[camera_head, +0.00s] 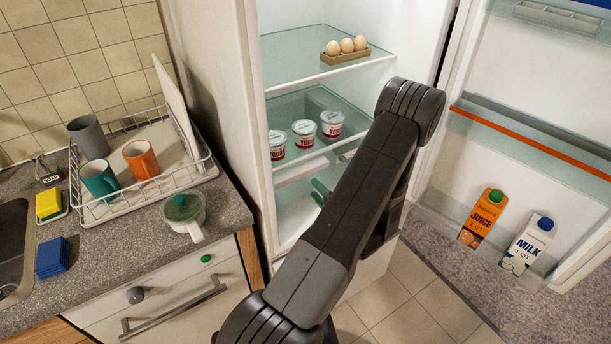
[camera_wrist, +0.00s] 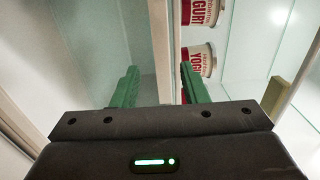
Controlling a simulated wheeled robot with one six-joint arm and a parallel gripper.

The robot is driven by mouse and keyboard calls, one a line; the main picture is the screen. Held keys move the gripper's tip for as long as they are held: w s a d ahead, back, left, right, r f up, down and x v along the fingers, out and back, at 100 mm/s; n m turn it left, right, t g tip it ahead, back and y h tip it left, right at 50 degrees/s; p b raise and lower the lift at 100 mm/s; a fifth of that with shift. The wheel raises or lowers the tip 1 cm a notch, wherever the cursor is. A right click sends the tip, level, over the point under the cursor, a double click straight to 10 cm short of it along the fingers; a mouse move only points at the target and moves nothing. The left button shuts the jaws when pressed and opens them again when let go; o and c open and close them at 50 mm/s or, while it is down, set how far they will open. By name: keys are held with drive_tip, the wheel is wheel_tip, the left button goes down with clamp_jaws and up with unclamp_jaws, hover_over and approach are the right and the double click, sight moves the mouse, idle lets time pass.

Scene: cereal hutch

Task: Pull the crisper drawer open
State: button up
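The crisper drawer (camera_head: 292,212) seems to be the pale area low in the open fridge, under the yogurt shelf (camera_head: 290,178). My arm covers much of it, so its handle and how far it is out cannot be made out. My gripper (camera_wrist: 160,87) has two green fingers standing apart, with nothing seen held between them. A pale upright strip (camera_wrist: 159,35) shows between and beyond the fingers in the wrist view; I cannot tell whether they touch it. In the head view, a green finger (camera_head: 319,190) shows just below the shelf edge, left of my arm.
Yogurt cups (camera_head: 303,133) stand on the shelf above, and eggs in a holder (camera_head: 346,49) higher up. The open fridge door (camera_head: 535,135) is at right, with juice (camera_head: 482,217) and milk (camera_head: 527,243). The counter (camera_head: 120,255) with a dish rack (camera_head: 150,190) is at left.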

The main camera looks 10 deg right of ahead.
sight(303, 176)
drive_tip(key=p+x, duration=0.1)
drive_tip(key=x, duration=0.6)
drive_tip(key=shift+p, duration=0.3)
drive_tip(key=shift+s+f, duration=0.1)
drive_tip(key=shift+s, duration=0.05)
clamp_jaws()
